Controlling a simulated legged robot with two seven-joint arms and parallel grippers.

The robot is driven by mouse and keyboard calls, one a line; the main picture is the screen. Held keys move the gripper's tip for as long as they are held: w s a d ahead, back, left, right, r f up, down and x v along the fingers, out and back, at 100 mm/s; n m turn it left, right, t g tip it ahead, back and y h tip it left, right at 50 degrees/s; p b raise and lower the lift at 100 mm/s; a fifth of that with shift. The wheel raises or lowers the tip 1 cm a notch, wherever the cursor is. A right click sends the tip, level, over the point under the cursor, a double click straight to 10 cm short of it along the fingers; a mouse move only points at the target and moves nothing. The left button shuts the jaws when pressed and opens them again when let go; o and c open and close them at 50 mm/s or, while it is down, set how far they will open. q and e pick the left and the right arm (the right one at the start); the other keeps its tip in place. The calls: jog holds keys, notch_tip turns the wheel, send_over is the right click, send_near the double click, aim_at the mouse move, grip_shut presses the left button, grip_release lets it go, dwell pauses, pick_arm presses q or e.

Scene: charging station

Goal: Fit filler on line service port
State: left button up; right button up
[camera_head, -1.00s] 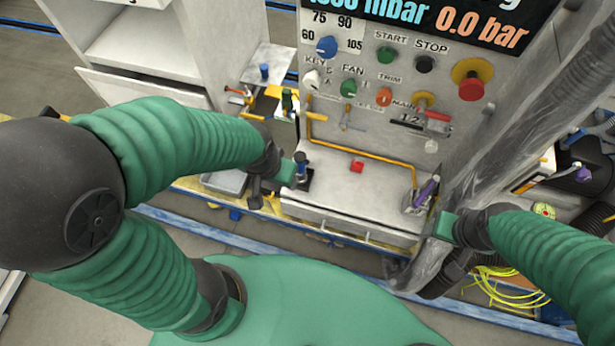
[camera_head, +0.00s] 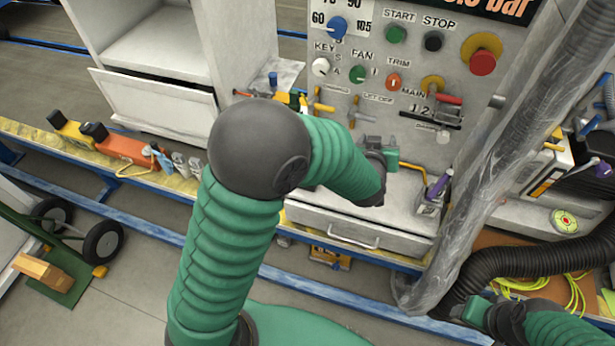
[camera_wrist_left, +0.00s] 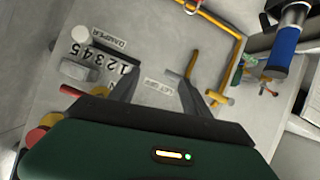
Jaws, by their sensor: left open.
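My left gripper (camera_head: 384,152) is at the front of the grey control panel, by a tap with a grey and yellow handle (camera_head: 357,114). In the left wrist view its two fingers (camera_wrist_left: 158,82) are apart and empty, facing the panel near a small label and yellow-ended fittings (camera_wrist_left: 218,97). I cannot read which fitting is the line service port. My right gripper (camera_head: 478,312) is low at the right, its fingers not discernible.
A purple-handled item (camera_head: 439,187) stands in a holder at the tray's right. A plastic-wrapped hose (camera_head: 480,170) runs down beside the panel. Knobs and a red emergency button (camera_head: 482,62) are above. A drawer (camera_head: 350,232) is below the tray.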

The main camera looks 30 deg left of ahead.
pick_arm(q)
notch_tip(320, 180, down, 7)
jog(key=w+a+n+y+b, duration=0.1)
jog(key=a+n+y+b, duration=0.25)
jog(key=y+b, duration=0.25)
jog(key=s+a+f+n+g+y+b, duration=0.2)
jog(key=s+f+n+g+y+b, duration=0.45)
jog(key=s+y, duration=0.2)
jog(key=w+a, duration=0.2)
jog(key=a, duration=0.6)
jog(key=w+a+m+b, duration=0.1)
jog(key=w+a, duration=0.2)
jog(key=a, duration=0.5)
jog(key=shift+r, duration=0.25)
jog(key=shift+d, duration=0.1)
grip_shut()
pick_arm(e)
jog(key=s+x, duration=0.1)
jog(key=x, duration=0.6)
jog(key=s+x, duration=0.2)
jog(key=x, duration=0.6)
jog(key=shift+s+d+f, duration=0.25)
jog(key=shift+d+f, duration=0.1)
jog(key=shift+f, duration=0.35)
pick_arm(q)
jog(key=shift+r, duration=0.1)
